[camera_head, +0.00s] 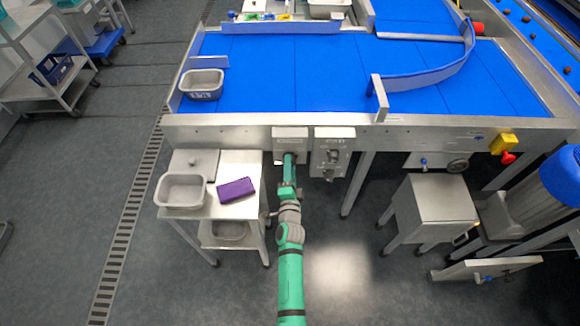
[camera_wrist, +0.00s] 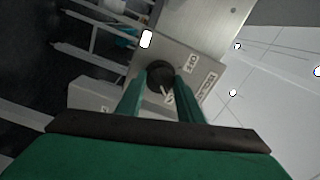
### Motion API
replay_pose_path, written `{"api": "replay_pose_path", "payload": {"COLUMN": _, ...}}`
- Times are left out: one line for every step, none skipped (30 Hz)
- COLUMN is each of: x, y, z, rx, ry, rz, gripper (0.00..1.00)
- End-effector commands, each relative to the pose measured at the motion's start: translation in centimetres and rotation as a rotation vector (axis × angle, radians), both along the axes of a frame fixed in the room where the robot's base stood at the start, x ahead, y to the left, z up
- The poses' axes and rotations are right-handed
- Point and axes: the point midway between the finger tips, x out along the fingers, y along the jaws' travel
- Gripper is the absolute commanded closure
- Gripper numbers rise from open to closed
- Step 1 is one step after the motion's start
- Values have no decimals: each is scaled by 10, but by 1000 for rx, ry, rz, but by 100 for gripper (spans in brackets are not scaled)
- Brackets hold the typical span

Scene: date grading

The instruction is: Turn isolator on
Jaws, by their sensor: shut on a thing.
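The isolator box (camera_head: 290,134) is a small grey metal box on the front rail of the blue conveyor table. In the wrist view the isolator box (camera_wrist: 203,62) carries small white labels and a round black knob (camera_wrist: 159,72). My gripper (camera_head: 288,158) reaches up to the box front in the head view. In the wrist view my gripper (camera_wrist: 160,85) has one green finger on each side of the knob, shut on it. The knob is hidden behind my gripper in the head view. The knob's exact position is hard to read.
A second control box (camera_head: 333,150) stands close on the right. A small steel table (camera_head: 242,165) with a purple cloth (camera_head: 236,189) and a metal tray (camera_head: 181,191) is to the left. A yellow and red switch (camera_head: 504,146) is far right. Open floor lies left.

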Motion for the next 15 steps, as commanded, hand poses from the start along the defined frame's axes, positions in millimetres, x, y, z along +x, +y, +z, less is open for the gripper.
{"api": "replay_pose_path", "payload": {"x": -1, "y": -2, "z": -1, "rx": 16, "ry": 1, "rz": -3, "gripper": 89}}
{"api": "replay_pose_path", "payload": {"x": -1, "y": -2, "z": -1, "rx": 26, "ry": 1, "rz": -4, "gripper": 89}}
{"api": "replay_pose_path", "payload": {"x": -1, "y": -2, "z": -1, "rx": 40, "ry": 1, "rz": -4, "gripper": 89}}
{"api": "replay_pose_path", "payload": {"x": -1, "y": -3, "z": -1, "rx": 48, "ry": 1, "rz": -4, "gripper": 89}}
{"api": "replay_pose_path", "payload": {"x": -1, "y": -3, "z": -1, "rx": 55, "ry": 1, "rz": -4, "gripper": 89}}
{"api": "replay_pose_path", "payload": {"x": -1, "y": -3, "z": -1, "rx": 62, "ry": 1, "rz": -4, "gripper": 89}}
{"api": "replay_pose_path", "payload": {"x": -1, "y": -3, "z": -1, "rx": 67, "ry": 1, "rz": -4, "gripper": 89}}
{"api": "replay_pose_path", "payload": {"x": -1, "y": -3, "z": -1, "rx": 70, "ry": 1, "rz": -4, "gripper": 89}}
{"api": "replay_pose_path", "payload": {"x": -1, "y": -3, "z": -1, "rx": 74, "ry": 1, "rz": -4, "gripper": 89}}
{"api": "replay_pose_path", "payload": {"x": -1, "y": -3, "z": -1, "rx": 77, "ry": 1, "rz": -4, "gripper": 89}}
{"api": "replay_pose_path", "payload": {"x": -1, "y": -3, "z": -1, "rx": 79, "ry": 1, "rz": -4, "gripper": 89}}
{"api": "replay_pose_path", "payload": {"x": -1, "y": -3, "z": -1, "rx": 80, "ry": 1, "rz": -5, "gripper": 89}}
{"api": "replay_pose_path", "payload": {"x": -1, "y": -3, "z": -1, "rx": 81, "ry": 1, "rz": -5, "gripper": 89}}
{"api": "replay_pose_path", "payload": {"x": -1, "y": -3, "z": -1, "rx": 82, "ry": 1, "rz": -5, "gripper": 89}}
{"api": "replay_pose_path", "payload": {"x": -1, "y": -3, "z": -1, "rx": 82, "ry": 1, "rz": -5, "gripper": 89}}
